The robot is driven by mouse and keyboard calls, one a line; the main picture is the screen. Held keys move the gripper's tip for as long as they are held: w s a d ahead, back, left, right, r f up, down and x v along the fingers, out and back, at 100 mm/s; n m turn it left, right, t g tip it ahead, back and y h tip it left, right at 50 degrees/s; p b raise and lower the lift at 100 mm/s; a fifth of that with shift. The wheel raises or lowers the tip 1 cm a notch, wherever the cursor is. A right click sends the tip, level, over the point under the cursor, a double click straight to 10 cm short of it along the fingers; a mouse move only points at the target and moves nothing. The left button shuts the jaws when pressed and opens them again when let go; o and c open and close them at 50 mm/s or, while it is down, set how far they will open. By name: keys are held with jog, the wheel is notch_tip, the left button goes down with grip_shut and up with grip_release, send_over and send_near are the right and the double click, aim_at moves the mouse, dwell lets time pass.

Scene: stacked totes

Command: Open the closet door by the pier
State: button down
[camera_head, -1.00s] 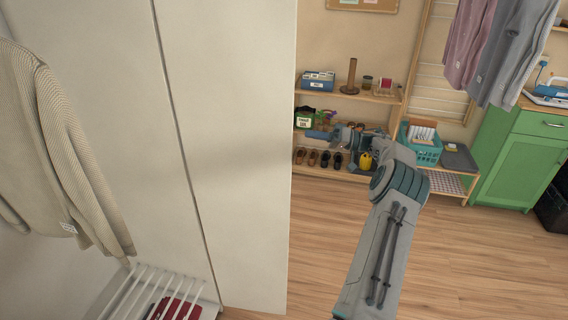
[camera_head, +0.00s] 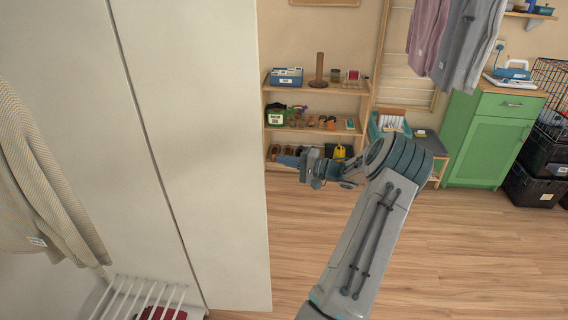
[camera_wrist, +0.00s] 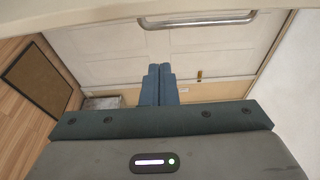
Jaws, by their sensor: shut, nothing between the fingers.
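In the head view my gripper (camera_head: 286,160) points left, just right of the edge of a tall white panel (camera_head: 205,150).
A wooden shelf (camera_head: 335,88) with boxes and shoes stands at the back. A green cabinet (camera_head: 490,145) is at right, near black crates (camera_head: 535,185). A knitted sweater (camera_head: 40,170) hangs above a white rod rack (camera_head: 140,295) at left. The wooden floor (camera_head: 460,250) is clear.

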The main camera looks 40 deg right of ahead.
jog(key=a, duration=0.1)
jog(key=w+a+p, duration=0.1)
jog(key=a, duration=0.3)
jog(key=shift+w+a+p, duration=0.2)
jog(key=shift+w+p, duration=0.2)
